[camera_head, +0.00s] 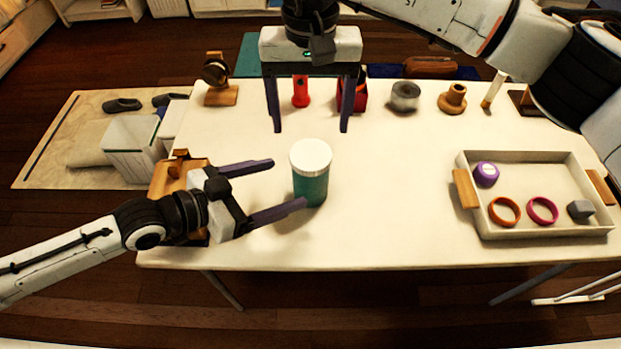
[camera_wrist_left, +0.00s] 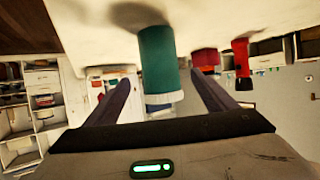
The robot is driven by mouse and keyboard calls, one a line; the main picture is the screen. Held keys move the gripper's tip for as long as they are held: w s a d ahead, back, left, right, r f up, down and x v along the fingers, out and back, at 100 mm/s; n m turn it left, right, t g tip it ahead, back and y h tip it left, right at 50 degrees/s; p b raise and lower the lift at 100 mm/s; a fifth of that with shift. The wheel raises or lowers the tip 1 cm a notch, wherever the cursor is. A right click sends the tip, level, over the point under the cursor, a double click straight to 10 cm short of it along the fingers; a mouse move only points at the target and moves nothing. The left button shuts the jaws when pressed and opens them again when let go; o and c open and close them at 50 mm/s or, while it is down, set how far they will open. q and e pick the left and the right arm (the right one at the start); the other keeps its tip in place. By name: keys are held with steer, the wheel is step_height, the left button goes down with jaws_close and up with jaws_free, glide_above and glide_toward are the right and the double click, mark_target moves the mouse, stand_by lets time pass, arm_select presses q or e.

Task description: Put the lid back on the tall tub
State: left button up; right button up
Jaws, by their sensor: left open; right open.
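The tall tub (camera_head: 311,188) is teal and stands upright on the table. Its white lid (camera_head: 311,157) sits on its top and looks level; I cannot tell how tightly it is seated. My left gripper (camera_head: 289,183) is open and low at the tub's left side, its fingers pointing toward the tub. In the left wrist view, which is upside down, the tub (camera_wrist_left: 158,60) and its white lid (camera_wrist_left: 164,98) show between the open fingers. My right gripper (camera_head: 311,130) is open, pointing down, empty, above and just behind the lid.
A white tray (camera_head: 525,232) at the right holds rings, a purple roll and a grey block. A red torch (camera_head: 301,92), a grey tin (camera_head: 405,96) and wooden pieces line the table's back edge. A wooden item (camera_head: 172,172) lies behind my left wrist. The table's centre right is clear.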

mark_target(310, 175)
arm_select(q)
steer(key=x, duration=0.9)
jaws_close()
arm_select(e)
steer(key=m, duration=0.3)
steer(key=shift+m, duration=0.3)
steer(key=m, duration=1)
steer(key=shift+f, duration=4)
